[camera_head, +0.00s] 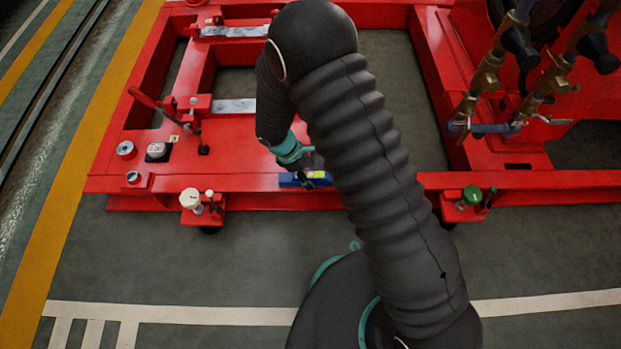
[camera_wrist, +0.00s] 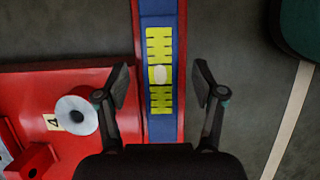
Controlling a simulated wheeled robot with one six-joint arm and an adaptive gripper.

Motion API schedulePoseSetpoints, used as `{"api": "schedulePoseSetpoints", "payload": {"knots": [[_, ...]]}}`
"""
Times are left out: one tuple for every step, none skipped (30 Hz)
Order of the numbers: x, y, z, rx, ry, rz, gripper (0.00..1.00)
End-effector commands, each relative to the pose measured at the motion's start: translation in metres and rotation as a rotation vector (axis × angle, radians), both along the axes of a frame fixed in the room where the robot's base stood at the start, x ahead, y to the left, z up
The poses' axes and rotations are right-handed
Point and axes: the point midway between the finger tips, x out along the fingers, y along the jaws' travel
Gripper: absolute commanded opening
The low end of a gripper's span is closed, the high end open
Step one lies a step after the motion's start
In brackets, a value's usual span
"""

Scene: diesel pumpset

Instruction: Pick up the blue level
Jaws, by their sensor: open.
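The blue level (camera_head: 291,180) lies on the front rail of the red frame in the head view, partly hidden by my arm. In the wrist view the level (camera_wrist: 161,133) is a long blue bar with yellow markings and a pale oval in its middle. It runs up and down the picture, between the two fingers. My gripper (camera_wrist: 162,88) is open, with one finger on each side of the level and a gap on both sides. In the head view the gripper (camera_head: 309,162) is just above the level, mostly hidden by my arm.
The red frame (camera_head: 130,184) carries a white gauge (camera_head: 157,150) and small round cups on its left. A white knob (camera_head: 190,198) on a bracket stands left of the level; a green knob (camera_head: 472,195) stands right. Brass valves (camera_head: 487,72) rise at upper right. The floor in front is clear.

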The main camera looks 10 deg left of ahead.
Motion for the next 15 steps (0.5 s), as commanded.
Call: {"api": "schedulePoseSetpoints", "payload": {"knots": [[0.0002,-0.0032,-0.0087,-0.001,0.002,-0.001,0.69],[0.0004,-0.0043,-0.0114,-0.001,0.002,-0.001,0.69],[0.0006,-0.0056,-0.0142,-0.001,0.002,0.0,0.69],[0.0008,-0.0062,-0.0156,-0.001,0.001,0.001,0.69],[0.0009,-0.0064,-0.0164,0.0,0.001,0.001,0.69],[0.001,-0.0065,-0.0166,0.0,0.0,0.001,0.69],[0.001,-0.0065,-0.0163,0.0,0.0,0.001,0.69],[0.0011,-0.0064,-0.0161,0.0,0.0,0.001,0.69],[0.0011,-0.0063,-0.016,0.0,0.0,0.001,0.69],[0.001,-0.0063,-0.016,0.0,0.0,0.001,0.69],[0.001,-0.0063,-0.016,0.0,0.0,0.001,0.66],[0.001,-0.0063,-0.0159,0.0,0.0,0.001,0.56],[0.001,-0.0063,-0.0159,0.0,0.0,0.001,0.49],[0.001,-0.0063,-0.0159,0.0,0.0,0.001,0.41],[0.001,-0.0063,-0.0158,0.0,0.0,0.001,0.31]]}}
